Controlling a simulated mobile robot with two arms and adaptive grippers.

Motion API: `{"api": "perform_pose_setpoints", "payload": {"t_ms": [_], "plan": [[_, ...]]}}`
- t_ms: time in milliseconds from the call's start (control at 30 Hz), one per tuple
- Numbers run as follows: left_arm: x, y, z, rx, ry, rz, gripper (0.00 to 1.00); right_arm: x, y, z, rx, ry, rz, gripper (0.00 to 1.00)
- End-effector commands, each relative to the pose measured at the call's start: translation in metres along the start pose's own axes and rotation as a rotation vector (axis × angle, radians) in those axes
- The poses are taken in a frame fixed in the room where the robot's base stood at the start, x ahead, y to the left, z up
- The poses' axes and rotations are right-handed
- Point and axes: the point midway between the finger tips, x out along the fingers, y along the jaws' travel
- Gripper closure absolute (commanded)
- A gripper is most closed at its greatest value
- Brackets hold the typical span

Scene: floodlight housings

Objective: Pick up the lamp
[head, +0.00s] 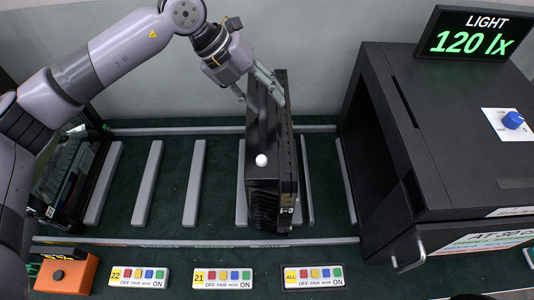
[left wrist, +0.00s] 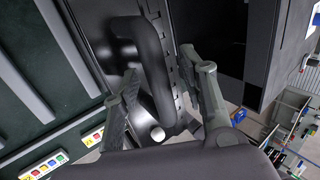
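The lamp, a black finned floodlight housing (head: 262,190), stands upright on the slatted green bed in the middle of the head view. A small white ball-shaped knob sits on its near upper edge. My left gripper (head: 262,95) is at the lamp's far upper part, with its fingers spread. In the left wrist view, the lamp's thick black handle (left wrist: 155,70) lies between the two open fingers of my left gripper (left wrist: 168,98). The left finger is close to the handle; I cannot tell whether it touches. A gap shows on the right finger's side. My right gripper is not in view.
A large black cabinet (head: 440,130) with a light display (head: 474,34) and a blue knob (head: 512,120) stands close on the right. Another dark housing (head: 65,175) is at the left. Button panels (head: 223,279) line the front. Slats between the housings are bare.

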Motion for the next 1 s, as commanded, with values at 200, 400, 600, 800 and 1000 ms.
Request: {"api": "perform_pose_setpoints", "payload": {"t_ms": [200, 400, 600, 800, 1000], "plan": [[-0.0004, 0.0002, 0.0002, -0.001, 0.0, 0.0, 0.69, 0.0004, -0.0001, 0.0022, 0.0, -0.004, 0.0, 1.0], [-0.0007, 0.0001, 0.0003, -0.001, 0.0, 0.0, 0.82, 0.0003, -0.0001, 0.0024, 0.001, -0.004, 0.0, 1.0], [-0.0008, 0.0001, 0.0003, -0.001, -0.001, 0.0, 0.96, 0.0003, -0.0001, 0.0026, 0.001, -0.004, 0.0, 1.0], [-0.0009, 0.0001, 0.0003, -0.001, -0.001, 0.0, 1.0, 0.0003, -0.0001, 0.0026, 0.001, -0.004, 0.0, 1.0], [-0.001, 0.0001, 0.0003, -0.001, -0.001, 0.0, 1.0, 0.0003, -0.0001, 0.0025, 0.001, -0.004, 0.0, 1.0]]}}
